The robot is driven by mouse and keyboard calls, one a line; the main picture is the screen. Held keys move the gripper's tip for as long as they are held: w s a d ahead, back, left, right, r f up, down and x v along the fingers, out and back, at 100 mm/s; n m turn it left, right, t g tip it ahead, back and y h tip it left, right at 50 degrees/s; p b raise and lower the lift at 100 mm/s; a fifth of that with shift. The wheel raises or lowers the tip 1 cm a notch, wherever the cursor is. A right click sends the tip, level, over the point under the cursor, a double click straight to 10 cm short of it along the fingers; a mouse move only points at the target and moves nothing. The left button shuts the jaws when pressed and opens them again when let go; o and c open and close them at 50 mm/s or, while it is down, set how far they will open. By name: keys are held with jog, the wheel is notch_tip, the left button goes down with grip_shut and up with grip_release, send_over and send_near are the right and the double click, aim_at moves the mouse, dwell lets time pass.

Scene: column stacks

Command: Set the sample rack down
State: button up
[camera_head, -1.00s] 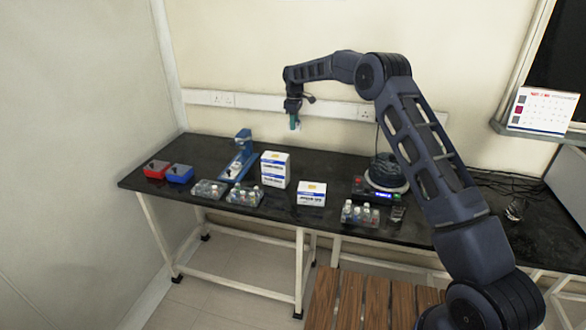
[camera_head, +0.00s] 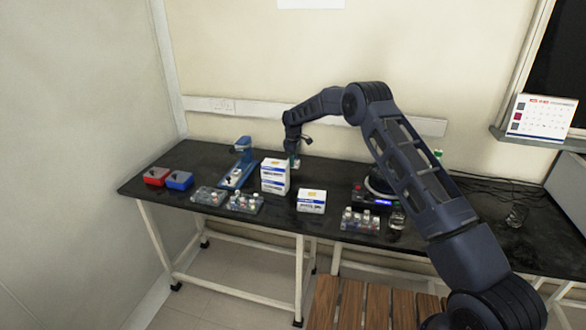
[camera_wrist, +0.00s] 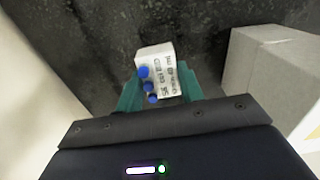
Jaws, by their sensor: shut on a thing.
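The sample rack (camera_wrist: 168,78) is a small white block with printed text and blue-capped tubes along one side. My gripper (camera_wrist: 160,92) has teal fingers shut on it from both sides in the wrist view. The black bench top (camera_wrist: 120,30) shows around the rack; I cannot tell whether the rack touches it. In the head view, my gripper (camera_head: 294,160) is low over the back of the bench, just right of and behind the tall white boxes (camera_head: 273,178). The held rack is small and hard to make out there.
A grey box side (camera_wrist: 262,65) stands close right of the rack in the wrist view. A low white box (camera_head: 311,201), clear vial racks (camera_head: 243,203), a blue device (camera_head: 238,165) and red (camera_head: 156,176) and blue (camera_head: 179,180) bins stand on the bench.

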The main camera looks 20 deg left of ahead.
jog(key=shift+f, duration=2.1)
jog(key=shift+f, duration=0.15)
jog(key=o, duration=1)
notch_tip(320, 180, up, 12)
jog(key=shift+f, duration=0.2)
jog(key=shift+r, duration=0.35)
